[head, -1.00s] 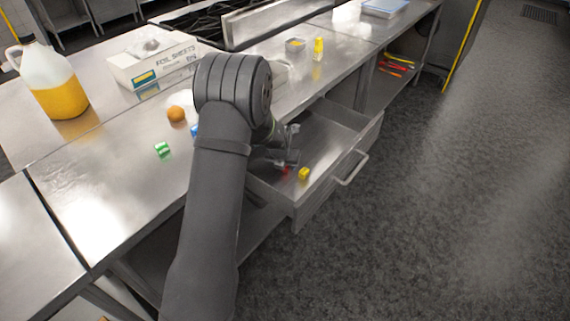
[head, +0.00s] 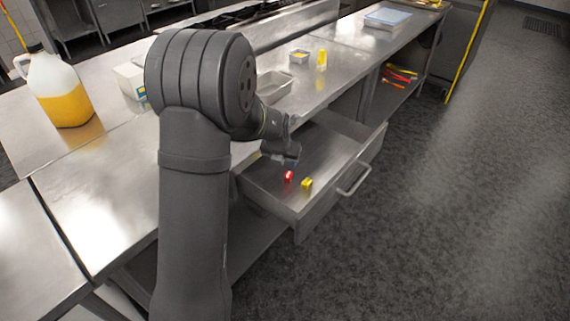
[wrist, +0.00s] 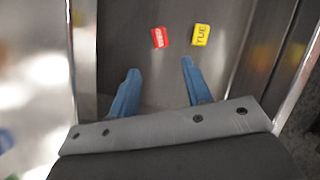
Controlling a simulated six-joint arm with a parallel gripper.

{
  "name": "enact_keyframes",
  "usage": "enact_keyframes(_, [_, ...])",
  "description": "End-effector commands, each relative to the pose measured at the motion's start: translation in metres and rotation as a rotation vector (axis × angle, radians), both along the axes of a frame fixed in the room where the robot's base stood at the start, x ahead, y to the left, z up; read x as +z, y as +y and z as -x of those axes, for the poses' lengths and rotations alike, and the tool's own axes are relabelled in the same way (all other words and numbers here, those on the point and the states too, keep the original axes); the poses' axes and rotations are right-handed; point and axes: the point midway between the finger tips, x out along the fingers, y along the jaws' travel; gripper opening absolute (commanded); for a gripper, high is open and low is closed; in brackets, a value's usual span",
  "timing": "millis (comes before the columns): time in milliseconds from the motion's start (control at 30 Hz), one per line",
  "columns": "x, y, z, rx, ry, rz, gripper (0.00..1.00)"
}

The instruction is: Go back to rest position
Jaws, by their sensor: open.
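My gripper (wrist: 158,85) is open in the wrist view, its two blue fingers apart with nothing between them. In the head view my gripper (head: 284,154) hangs over the open drawer (head: 330,150), its fingers mostly hidden. A red block (head: 289,176) and a yellow block (head: 307,183) lie on the drawer floor. The red block (wrist: 160,37) and the yellow block (wrist: 200,34), which bears dark letters, also show in the wrist view, beyond the fingertips and apart from them. My arm covers part of the counter in the head view.
A steel counter (head: 95,190) runs behind the drawer. On it stand a jug of yellow liquid (head: 62,90), a metal tray (head: 273,86), a small container (head: 299,56) and a yellow bottle (head: 321,60). The floor (head: 430,220) to the right is clear.

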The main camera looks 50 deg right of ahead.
Motion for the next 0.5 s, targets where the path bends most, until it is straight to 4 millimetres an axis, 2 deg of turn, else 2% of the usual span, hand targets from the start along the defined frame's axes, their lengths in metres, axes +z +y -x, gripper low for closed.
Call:
enact_keyframes(367, [0.0017, 0.0008, 0.0003, 0.000, 0.000, -0.001, 0.45])
enact_keyframes(500, [-0.0034, -0.0010, -0.0004, 0.000, 0.001, -0.002, 0.45])
